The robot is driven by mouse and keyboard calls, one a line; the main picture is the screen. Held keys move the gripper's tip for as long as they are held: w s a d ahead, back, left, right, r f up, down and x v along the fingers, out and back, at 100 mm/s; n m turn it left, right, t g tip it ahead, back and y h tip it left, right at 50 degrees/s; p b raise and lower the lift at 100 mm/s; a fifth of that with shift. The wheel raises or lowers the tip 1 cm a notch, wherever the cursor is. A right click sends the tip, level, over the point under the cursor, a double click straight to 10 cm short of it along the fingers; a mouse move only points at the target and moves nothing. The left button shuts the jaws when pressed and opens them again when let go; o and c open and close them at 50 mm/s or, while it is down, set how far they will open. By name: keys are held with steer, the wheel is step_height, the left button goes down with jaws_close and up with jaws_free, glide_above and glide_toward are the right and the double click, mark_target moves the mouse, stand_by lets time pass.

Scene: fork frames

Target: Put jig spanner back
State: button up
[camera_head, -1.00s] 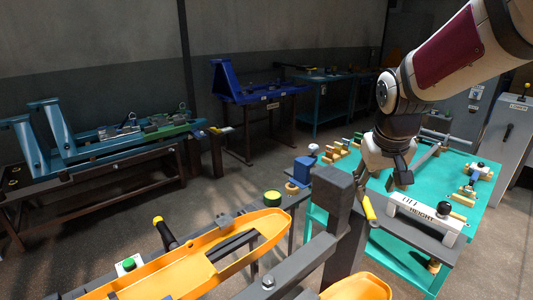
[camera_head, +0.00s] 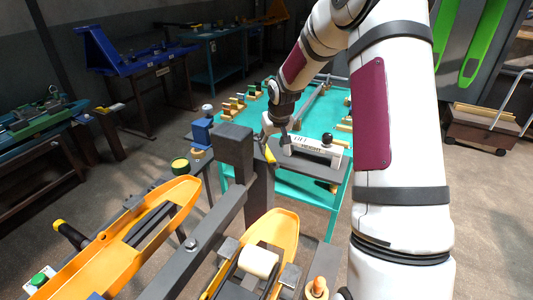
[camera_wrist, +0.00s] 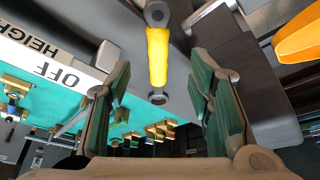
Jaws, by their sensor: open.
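A spanner with a yellow handle (camera_wrist: 157,55) and dark ring ends lies between my finger lines in the wrist view, against a grey surface. In the head view its yellow handle (camera_head: 270,154) shows just below my gripper (camera_head: 276,130). My gripper (camera_wrist: 160,85) is open with green-padded fingers apart on either side of the spanner. I cannot tell how far the spanner is from the fingertips. The white "OFF HEIGHT" block (camera_head: 312,148) stands close to the right of my gripper, and it also fills the upper left of the wrist view (camera_wrist: 50,48).
A teal table (camera_head: 325,118) with small wooden blocks lies behind. A grey post (camera_head: 235,160) and rail stand near the gripper. Orange trays (camera_head: 150,225) fill the foreground. A blue block (camera_head: 201,133) stands left. Open floor (camera_head: 480,210) shows right.

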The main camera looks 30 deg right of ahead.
mark_target(271, 156)
steer(key=shift+s+x, duration=0.1)
steer(key=shift+x, duration=1.75)
steer(key=shift+s+x, duration=0.15)
steer(key=shift+x, duration=1.75)
jaws_close()
